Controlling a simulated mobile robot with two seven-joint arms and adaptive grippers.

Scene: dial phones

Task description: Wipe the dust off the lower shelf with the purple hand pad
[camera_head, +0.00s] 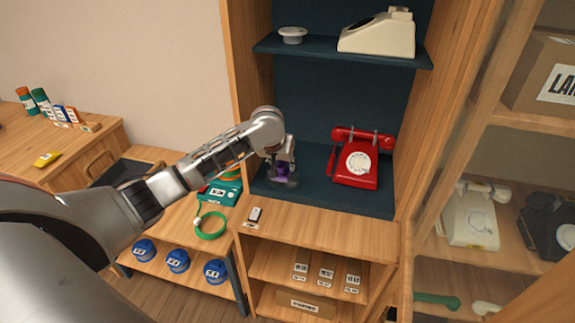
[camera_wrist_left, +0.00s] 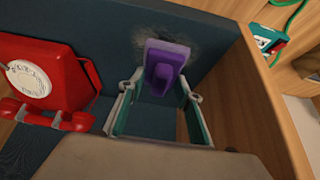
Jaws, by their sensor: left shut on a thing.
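The lower shelf (camera_head: 312,178) is a dark blue board inside a wooden cabinet; it also shows in the wrist view (camera_wrist_left: 112,55). My left gripper (camera_head: 282,170) reaches in at the shelf's left side. It is shut on the purple hand pad (camera_head: 282,171), which shows beyond the fingers in the wrist view (camera_wrist_left: 166,66). A grey smudge of dust (camera_wrist_left: 207,40) lies around the far end of the pad. I cannot tell whether the pad presses on the shelf. The gripper hides part of the shelf in the head view. My right gripper is not in view.
A red dial phone (camera_head: 358,160) stands on the shelf right of my gripper. The cabinet's left wall (camera_wrist_left: 255,90) is close on the other side. An upper shelf (camera_head: 330,50) holds a cream phone (camera_head: 378,36) and a small white dish (camera_head: 292,35).

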